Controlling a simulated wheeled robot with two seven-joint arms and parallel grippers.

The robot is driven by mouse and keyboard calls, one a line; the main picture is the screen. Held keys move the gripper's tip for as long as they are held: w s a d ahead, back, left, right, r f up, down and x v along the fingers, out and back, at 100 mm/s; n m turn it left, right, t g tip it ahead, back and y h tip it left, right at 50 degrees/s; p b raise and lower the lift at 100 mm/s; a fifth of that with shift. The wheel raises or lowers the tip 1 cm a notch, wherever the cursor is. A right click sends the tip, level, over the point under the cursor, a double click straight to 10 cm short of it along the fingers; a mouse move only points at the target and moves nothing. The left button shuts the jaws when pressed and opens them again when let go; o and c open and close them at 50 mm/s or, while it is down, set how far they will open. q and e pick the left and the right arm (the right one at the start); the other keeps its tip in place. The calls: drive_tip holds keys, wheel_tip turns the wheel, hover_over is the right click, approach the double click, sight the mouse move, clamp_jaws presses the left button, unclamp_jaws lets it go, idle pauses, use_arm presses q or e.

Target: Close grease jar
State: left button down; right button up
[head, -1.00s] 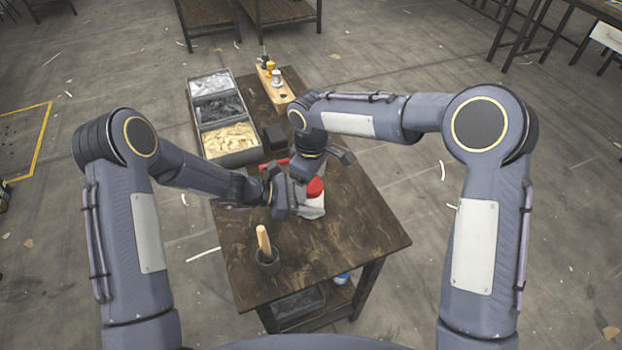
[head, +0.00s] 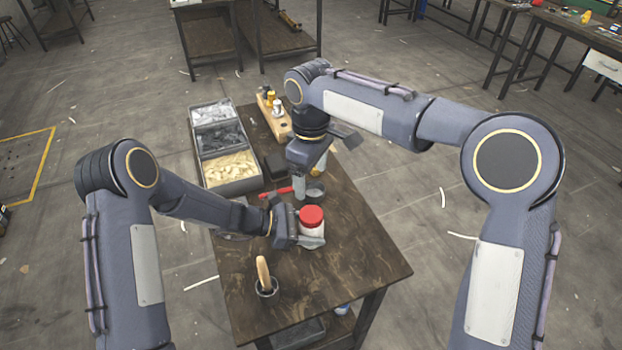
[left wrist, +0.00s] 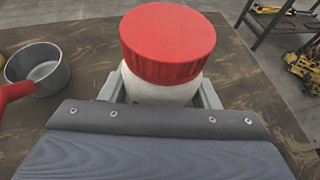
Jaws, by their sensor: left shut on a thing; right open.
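The grease jar is a white jar (head: 312,228) with a red lid (head: 312,215) on top, standing on the table. My left gripper (head: 309,240) is shut around the white body of the jar, below the lid. In the left wrist view the red lid (left wrist: 167,42) sits level on the white body (left wrist: 160,90), with a finger on either side of the body. My right gripper (head: 308,180) is open, apart from the jar, behind it and higher up. Its fingers are partly hidden by its own wrist.
A grey metal cup with a red handle (head: 314,193) stands behind the jar. A divided bin (head: 259,181) stands at the back left, and a wooden holder with small bottles (head: 273,122) behind. The table's right front is clear.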

use_arm(q)
drive_tip(key=shift+c, duration=2.1)
unclamp_jaws()
drive_tip(key=b+v, duration=0.1)
drive_tip(key=v, duration=0.6)
drive_tip(key=shift+a+r, duration=0.1)
drive_tip(key=shift+a, duration=0.3)
drive_tip(key=shift+r, duration=0.1)
